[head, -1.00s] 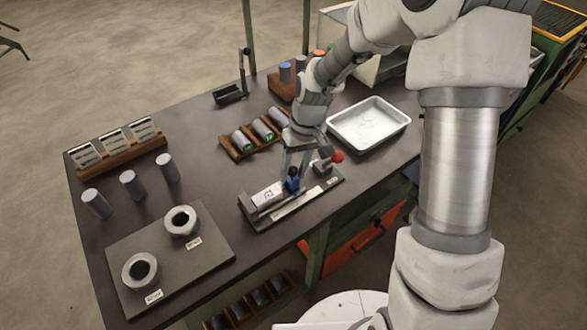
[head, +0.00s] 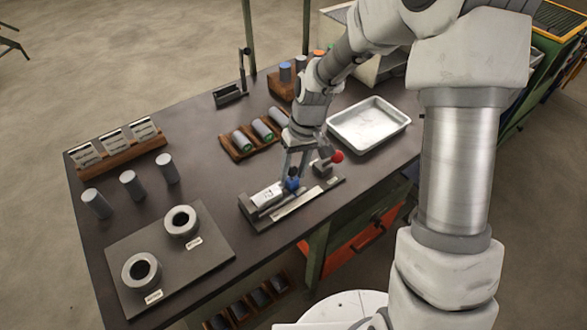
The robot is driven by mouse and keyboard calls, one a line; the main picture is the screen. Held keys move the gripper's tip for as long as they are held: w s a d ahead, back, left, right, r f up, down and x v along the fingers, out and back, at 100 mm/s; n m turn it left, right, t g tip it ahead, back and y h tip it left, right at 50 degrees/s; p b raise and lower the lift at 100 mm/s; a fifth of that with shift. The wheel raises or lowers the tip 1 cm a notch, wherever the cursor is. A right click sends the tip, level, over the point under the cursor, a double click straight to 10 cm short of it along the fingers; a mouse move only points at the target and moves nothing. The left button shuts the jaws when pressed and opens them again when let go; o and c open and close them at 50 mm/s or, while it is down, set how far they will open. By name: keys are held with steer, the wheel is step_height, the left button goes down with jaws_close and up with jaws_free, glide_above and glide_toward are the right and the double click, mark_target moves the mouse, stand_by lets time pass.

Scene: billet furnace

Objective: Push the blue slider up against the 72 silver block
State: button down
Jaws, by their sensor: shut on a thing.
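The silver block (head: 266,195) lies on its side in the measuring fixture (head: 295,206) near the table's front edge. It has a dark printed mark on its white label; I cannot read the number at this size. The blue slider (head: 292,184) stands on the fixture at the block's right end. It looks very close to the block, but I cannot tell whether they touch. My gripper (head: 290,175) points down from above and is shut on the blue slider. Its fingers partly hide the slider's top.
A white tray (head: 369,125) stands to the back right. A wooden rack (head: 236,150) with several cylinders lies behind. A plate with two rings (head: 141,271) is at left.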

mark_target(277, 187)
steer(key=shift+w+a+r, duration=0.1)
steer(key=shift+a+r, duration=0.05)
steer(key=shift+s+a, duration=0.5)
steer(key=shift+a, duration=0.25)
steer(key=shift+s+a, duration=0.45)
steer(key=shift+a, duration=0.25)
steer(key=c, duration=0.5)
jaws_free()
steer(key=shift+c, duration=0.2)
steer(key=shift+s, duration=0.1)
steer(key=shift+d, duration=0.1)
steer(key=shift+d+r, duration=0.1)
steer(key=shift+r, duration=0.2)
step_height(277, 187, up, 16)
steer(key=w+d+p, duration=0.1)
steer(key=d, duration=0.1)
steer(key=shift+w+d+r, duration=0.15)
steer(key=shift+d+r, duration=0.05)
steer(key=shift+d, duration=0.2)
